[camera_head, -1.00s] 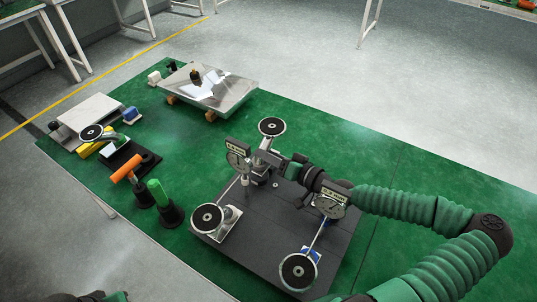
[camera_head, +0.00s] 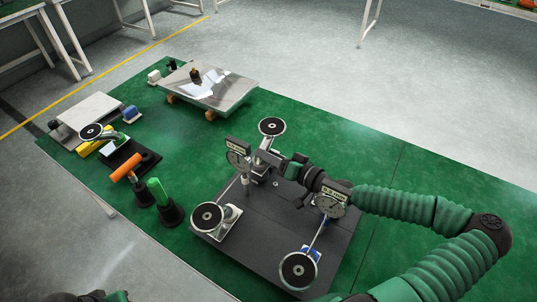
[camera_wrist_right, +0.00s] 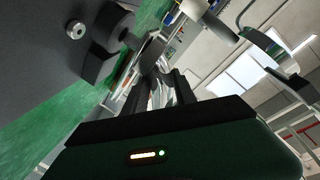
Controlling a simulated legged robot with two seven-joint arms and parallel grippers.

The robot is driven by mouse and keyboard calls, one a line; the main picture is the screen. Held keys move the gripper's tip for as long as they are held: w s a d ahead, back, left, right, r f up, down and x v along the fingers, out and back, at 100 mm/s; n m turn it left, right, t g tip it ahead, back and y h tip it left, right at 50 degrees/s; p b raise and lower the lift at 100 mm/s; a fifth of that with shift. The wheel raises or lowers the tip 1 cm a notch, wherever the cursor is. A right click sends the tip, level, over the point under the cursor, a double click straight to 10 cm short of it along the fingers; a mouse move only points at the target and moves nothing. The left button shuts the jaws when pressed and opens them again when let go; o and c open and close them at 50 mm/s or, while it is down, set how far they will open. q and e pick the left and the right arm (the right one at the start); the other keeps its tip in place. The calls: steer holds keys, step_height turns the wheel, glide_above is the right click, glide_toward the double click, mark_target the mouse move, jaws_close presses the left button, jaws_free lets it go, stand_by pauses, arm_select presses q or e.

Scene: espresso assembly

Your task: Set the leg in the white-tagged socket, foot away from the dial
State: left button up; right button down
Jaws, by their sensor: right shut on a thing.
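My right gripper (camera_head: 268,158) is shut on a leg with a round black-and-silver foot (camera_head: 271,127), at the back edge of a dark plate (camera_head: 275,225). The foot points to the back. Whether the leg is seated is hidden by the gripper. A dial (camera_head: 238,156) stands just left of the gripper, and a second dial (camera_head: 331,203) stands on the right. Two more legs, with feet at front left (camera_head: 207,217) and front right (camera_head: 298,271), are on the plate. A white patch (camera_head: 228,222) shows beside the front-left one, a blue patch (camera_head: 314,254) beside the front-right one. In the wrist view the fingers (camera_wrist_right: 163,90) are close together.
Another leg foot (camera_head: 92,131) lies at the left near a black tray (camera_head: 133,160). Orange (camera_head: 125,168) and green (camera_head: 157,191) handled tools stand left of the plate. A shiny metal plate (camera_head: 225,91) lies at the back. Green table behind the right arm is clear.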

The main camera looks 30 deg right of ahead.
mark_target(268, 165)
steer(key=shift+f+b, duration=1.1)
steer(key=shift+f, duration=0.35)
steer(key=c, duration=0.9)
jaws_free()
steer(key=shift+f, duration=0.1)
